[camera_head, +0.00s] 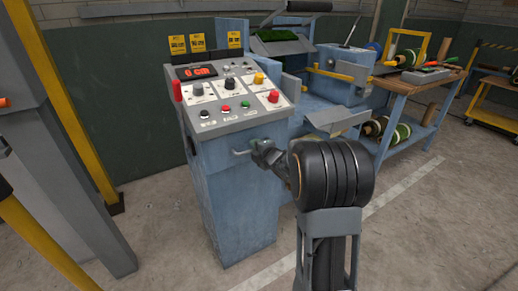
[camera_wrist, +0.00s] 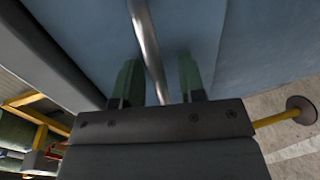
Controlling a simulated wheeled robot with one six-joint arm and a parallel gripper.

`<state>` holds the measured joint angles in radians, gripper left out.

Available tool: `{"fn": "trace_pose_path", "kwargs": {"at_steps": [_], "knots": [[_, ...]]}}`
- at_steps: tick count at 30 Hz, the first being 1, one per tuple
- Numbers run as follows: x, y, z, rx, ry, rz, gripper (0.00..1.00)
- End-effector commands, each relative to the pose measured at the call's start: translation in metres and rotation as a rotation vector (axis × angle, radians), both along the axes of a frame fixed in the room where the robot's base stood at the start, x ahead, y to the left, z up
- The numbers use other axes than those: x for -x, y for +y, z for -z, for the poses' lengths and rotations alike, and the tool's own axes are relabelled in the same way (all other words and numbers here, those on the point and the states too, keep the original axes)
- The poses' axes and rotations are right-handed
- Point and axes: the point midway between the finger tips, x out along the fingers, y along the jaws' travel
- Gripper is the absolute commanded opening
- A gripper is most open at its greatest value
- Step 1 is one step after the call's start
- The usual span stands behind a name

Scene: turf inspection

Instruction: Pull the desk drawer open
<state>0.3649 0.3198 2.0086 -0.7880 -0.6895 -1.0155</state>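The blue control console (camera_head: 235,200) stands left of centre in the head view. Its desk drawer front shows no clear gap. The metal drawer handle (camera_head: 241,153) sits on the console's upper front, and in the wrist view it is a shiny bar (camera_wrist: 146,38) against the blue face. My gripper (camera_head: 257,150) is at the handle's right end. In the wrist view, my gripper (camera_wrist: 158,75) has its two greenish fingers apart, one on each side of the bar, with space between bar and fingers. Part of the handle is hidden by my gripper in the head view.
The console top holds buttons and knobs (camera_head: 235,95) and a red display. A blue machine (camera_head: 325,85) stands behind it. A wooden workbench (camera_head: 415,80) with rollers is to the right. A yellow post (camera_head: 65,100) stands at left. Floor (camera_head: 420,230) at front right is clear.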

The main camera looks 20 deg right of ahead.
Motion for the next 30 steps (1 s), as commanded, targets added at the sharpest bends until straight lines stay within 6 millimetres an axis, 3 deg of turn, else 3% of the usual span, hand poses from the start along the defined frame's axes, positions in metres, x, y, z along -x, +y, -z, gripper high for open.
{"fn": "trace_pose_path", "kwargs": {"at_steps": [5,17,26,27,30], "knots": [[0.0,0.0,0.0,0.0,0.0,0.0,0.37],[0.0,0.0,0.0,0.0,0.0,0.0,0.0],[0.0,0.0,0.0,0.0,0.0,0.0,0.0],[0.001,-0.015,0.0,-0.001,-0.001,0.006,0.0],[0.002,-0.008,0.0,-0.001,-0.001,0.006,0.0]]}}
